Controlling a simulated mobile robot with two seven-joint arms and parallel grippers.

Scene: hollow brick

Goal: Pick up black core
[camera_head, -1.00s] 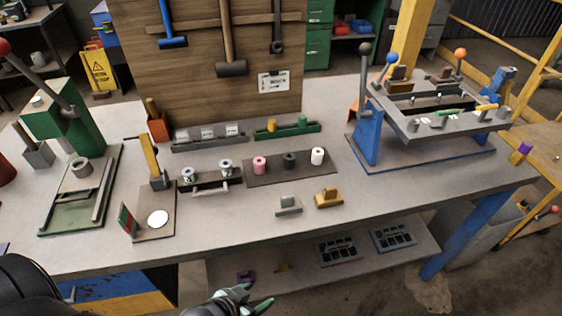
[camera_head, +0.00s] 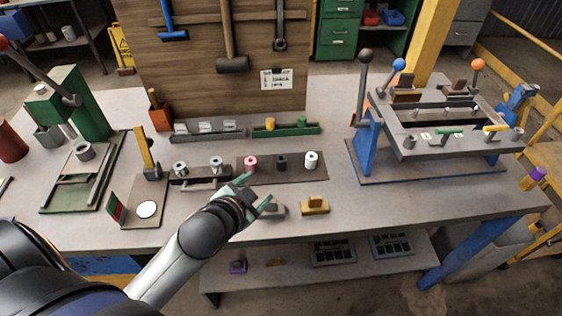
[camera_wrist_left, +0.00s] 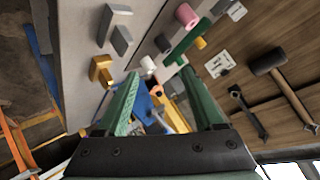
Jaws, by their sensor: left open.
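The black core (camera_head: 281,162) stands upright on a dark flat tray (camera_head: 318,175), between a pink core (camera_head: 251,163) and a white core (camera_head: 311,160). In the left wrist view the black core (camera_wrist_left: 162,43) shows small beyond the fingers, between the pink core (camera_wrist_left: 187,15) and the white core (camera_wrist_left: 148,65). My left gripper (camera_head: 257,191) has green fingers, open and empty. It is in front of the tray, above the grey block, nearer the table's front edge than the cores. My right gripper is not in view.
A grey block (camera_head: 273,209), partly hidden by my gripper, and a yellow block (camera_head: 314,205) sit in front of the tray. A holder with two metal spools (camera_head: 216,164) is to the left. A blue-framed fixture with levers (camera_head: 370,140) stands to the right. Racks line the back.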

